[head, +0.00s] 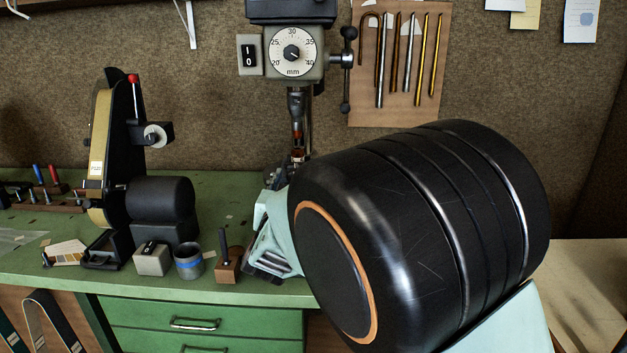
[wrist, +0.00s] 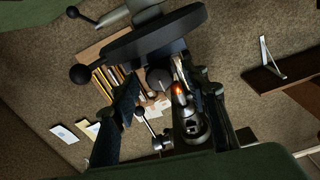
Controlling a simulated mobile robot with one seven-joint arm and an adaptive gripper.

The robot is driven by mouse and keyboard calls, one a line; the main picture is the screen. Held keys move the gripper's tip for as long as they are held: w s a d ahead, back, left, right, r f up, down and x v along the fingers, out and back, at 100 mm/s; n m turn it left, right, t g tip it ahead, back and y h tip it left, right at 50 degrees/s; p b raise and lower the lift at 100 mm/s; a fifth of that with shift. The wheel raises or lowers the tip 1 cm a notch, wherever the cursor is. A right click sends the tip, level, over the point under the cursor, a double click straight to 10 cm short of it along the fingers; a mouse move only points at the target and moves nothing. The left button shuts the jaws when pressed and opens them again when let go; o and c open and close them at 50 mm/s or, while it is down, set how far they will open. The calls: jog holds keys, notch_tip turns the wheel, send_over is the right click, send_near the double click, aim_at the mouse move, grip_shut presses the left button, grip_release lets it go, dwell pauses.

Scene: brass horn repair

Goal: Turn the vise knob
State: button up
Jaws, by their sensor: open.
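My gripper (wrist: 158,84) is open in the wrist view, with one dark finger on each side. A round dark knob shows between the fingertips, in front of a broad black disc. I cannot tell for sure that it is the vise knob, or whether a finger touches it. The drill press (head: 293,50) stands at the back of the bench in the head view. Its spindle and lower part show just above my arm. The vise cannot be made out there, and my large black arm link hides much of that area and most of my gripper.
A belt sander (head: 155,205) stands on the green bench (head: 60,225) left of my gripper. A blue-banded cup (head: 188,262) and a small wooden block (head: 228,265) sit near the front edge. A tube board (head: 400,60) hangs behind. Ball-ended levers stick out near the press.

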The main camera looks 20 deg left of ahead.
jog(key=shift+c, duration=0.6)
grip_shut()
